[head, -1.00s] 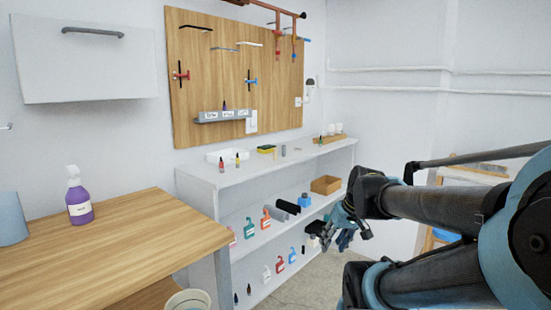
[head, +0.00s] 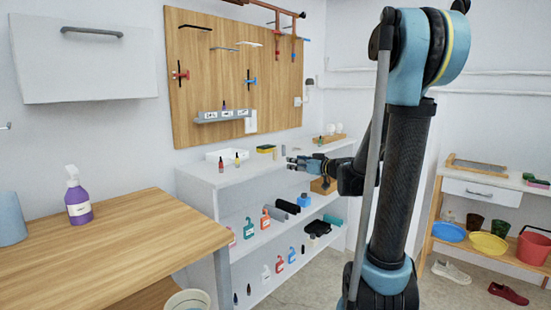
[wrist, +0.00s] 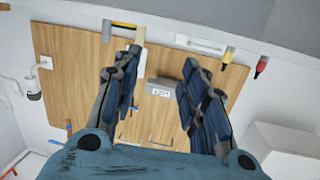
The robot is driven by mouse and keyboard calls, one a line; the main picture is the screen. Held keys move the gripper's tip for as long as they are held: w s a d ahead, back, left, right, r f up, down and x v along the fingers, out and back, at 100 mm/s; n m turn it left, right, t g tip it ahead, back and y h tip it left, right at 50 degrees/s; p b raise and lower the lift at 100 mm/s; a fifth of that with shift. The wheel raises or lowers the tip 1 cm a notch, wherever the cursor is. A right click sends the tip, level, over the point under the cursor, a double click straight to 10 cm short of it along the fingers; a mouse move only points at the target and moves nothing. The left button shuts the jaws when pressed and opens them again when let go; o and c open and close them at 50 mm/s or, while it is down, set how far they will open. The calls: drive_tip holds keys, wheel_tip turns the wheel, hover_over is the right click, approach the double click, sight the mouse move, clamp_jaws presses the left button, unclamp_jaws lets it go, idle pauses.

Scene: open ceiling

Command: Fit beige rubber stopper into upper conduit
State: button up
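My gripper (head: 298,163) is open above the front edge of the white shelf's top. In the wrist view its two dark-blue fingers (wrist: 160,85) are spread with nothing held between them. A pale beige upright piece (wrist: 140,50) shows beyond the left finger, partly covered; I cannot tell if it is the stopper. No beige stopper can be made out for sure in the head view. Red-brown pipes (head: 278,9) run above the wooden board, with ends hanging down. White pipes (head: 347,70) run along the right wall. I cannot tell which is the upper conduit.
The white shelf (head: 205,178) holds two small bottles, a sponge (head: 266,149), a tray and several items below. A cardboard box (head: 322,186) is close to my gripper. The wooden table (head: 110,240) is at left; basins stand at right.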

sight(276, 150)
drive_tip(key=shift+t, duration=0.8)
drive_tip(key=x, duration=0.6)
drive_tip(key=w+d+x, duration=0.1)
drive_tip(key=x, duration=0.6)
drive_tip(key=d+r+x, duration=0.1)
drive_tip(key=x, duration=0.5)
drive_tip(key=shift+w+a+r, duration=0.1)
drive_tip(key=shift+w+a, duration=0.05)
drive_tip(key=shift+w, duration=0.5)
drive_tip(key=c, duration=0.9)
